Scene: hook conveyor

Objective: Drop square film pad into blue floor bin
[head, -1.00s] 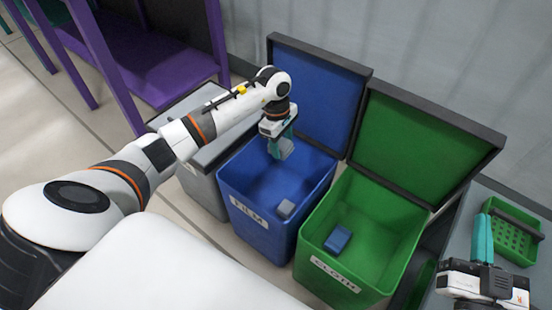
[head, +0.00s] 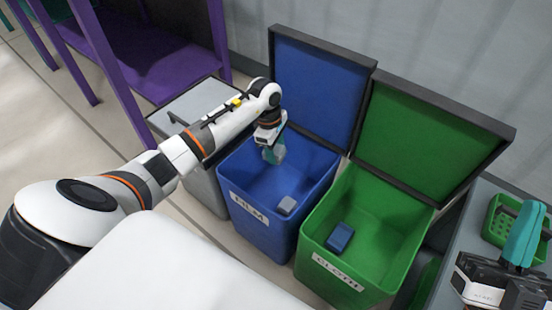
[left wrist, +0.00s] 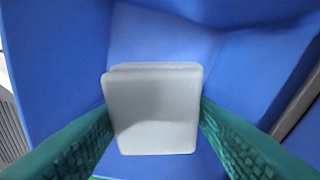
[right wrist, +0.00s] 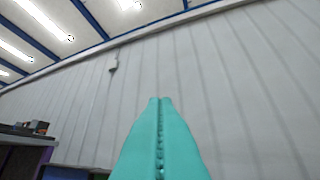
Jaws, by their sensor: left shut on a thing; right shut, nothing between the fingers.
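My left gripper (head: 274,152) is shut on a light grey square film pad (left wrist: 153,112). The left wrist view shows the pad between both teal fingers, with the blue bin's inside (left wrist: 170,40) around and below it. In the head view the gripper hangs at the mouth of the open blue floor bin (head: 262,224), labelled FILM. The held pad is small and hard to make out from the fingers there.
A green bin (head: 375,230) labelled CLOTH stands right of the blue bin with a blue block (head: 340,237) inside. Both lids stand raised behind. A grey bin (head: 200,105) is on the left. A green basket (head: 500,220) sits on a grey surface at the right.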

